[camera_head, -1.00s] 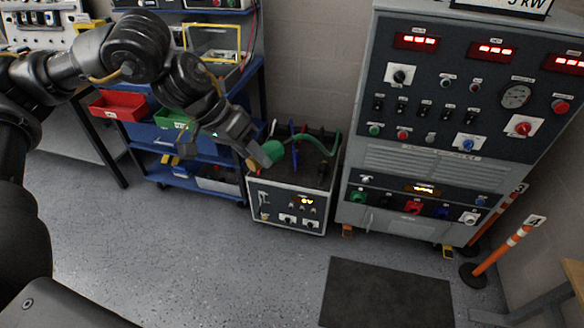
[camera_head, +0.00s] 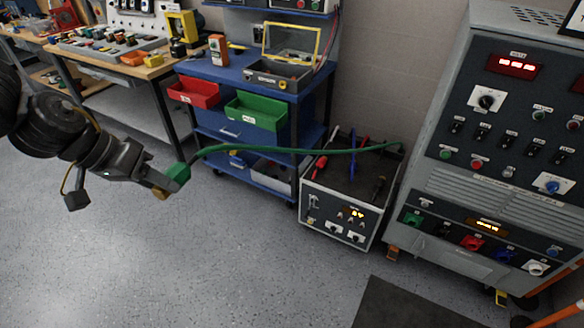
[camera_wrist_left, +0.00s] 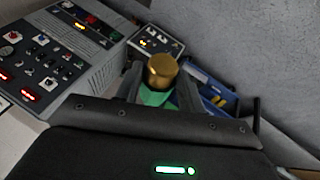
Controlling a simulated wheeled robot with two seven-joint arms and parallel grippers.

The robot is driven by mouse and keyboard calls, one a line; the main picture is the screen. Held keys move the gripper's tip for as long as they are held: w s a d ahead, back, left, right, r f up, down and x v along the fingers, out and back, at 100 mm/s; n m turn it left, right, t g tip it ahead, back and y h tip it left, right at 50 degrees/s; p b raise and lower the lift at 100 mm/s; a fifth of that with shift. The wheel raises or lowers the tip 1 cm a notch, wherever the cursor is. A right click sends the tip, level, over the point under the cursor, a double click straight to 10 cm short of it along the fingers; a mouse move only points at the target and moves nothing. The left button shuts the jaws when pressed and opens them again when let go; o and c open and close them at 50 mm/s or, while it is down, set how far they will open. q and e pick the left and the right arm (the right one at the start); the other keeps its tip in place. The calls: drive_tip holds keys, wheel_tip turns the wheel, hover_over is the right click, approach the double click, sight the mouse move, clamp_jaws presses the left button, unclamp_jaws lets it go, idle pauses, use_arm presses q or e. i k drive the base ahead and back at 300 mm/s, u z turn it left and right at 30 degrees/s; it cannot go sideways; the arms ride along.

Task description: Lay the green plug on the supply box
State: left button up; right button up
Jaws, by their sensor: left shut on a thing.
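My left gripper (camera_head: 160,183) is shut on the green plug (camera_head: 178,173), well to the left of the supply box and above the floor. A green cable runs from the plug to the right, over the supply box. In the left wrist view the plug's brass end (camera_wrist_left: 162,70) shows between the fingers. The supply box (camera_head: 336,217) stands on the floor with a dark top; it also shows in the left wrist view (camera_wrist_left: 153,41). Other plugs or leads, red, blue and dark, stand or lie on its top. My right gripper is out of view.
A blue cart (camera_head: 232,72) with red and green bins stands behind the gripper, left of the supply box. A large grey control cabinet (camera_head: 470,180) stands close on the box's right. A dark mat (camera_head: 405,305) lies in front. The floor between gripper and box is clear.

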sight(360, 185)
drive_tip(key=u, duration=0.3)
drive_tip(key=i, duration=1.3)
drive_tip(key=z, duration=2.65)
